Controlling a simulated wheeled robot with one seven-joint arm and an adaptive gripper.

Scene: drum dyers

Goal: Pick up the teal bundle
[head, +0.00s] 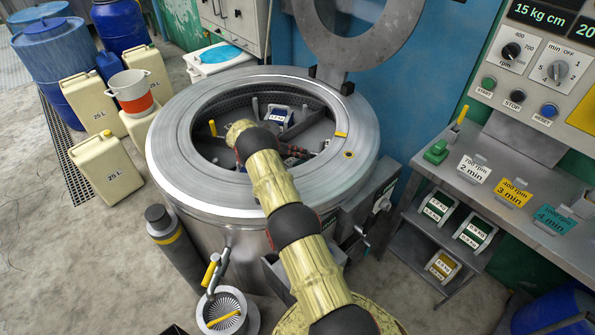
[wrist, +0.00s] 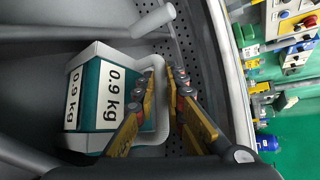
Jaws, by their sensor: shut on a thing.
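The teal bundle (wrist: 88,112) shows close up in the wrist view, with white bands and labels reading 0.9 kg. It lies inside the drum against a perforated wall. A pale loop stands out at its right side. My gripper (wrist: 180,84) is shut on this loop side of the bundle, with yellow fingers and reddish-grey tips. In the head view my arm reaches over the drum's rim (head: 178,185) and down into it. There my arm hides much of the gripper, and I cannot make out the teal bundle clearly.
Dividers split the drum. The round lid (head: 345,62) stands open behind. Cream canisters (head: 105,168) stand left; a metal bench (head: 420,192) with tags and more bundles stands right.

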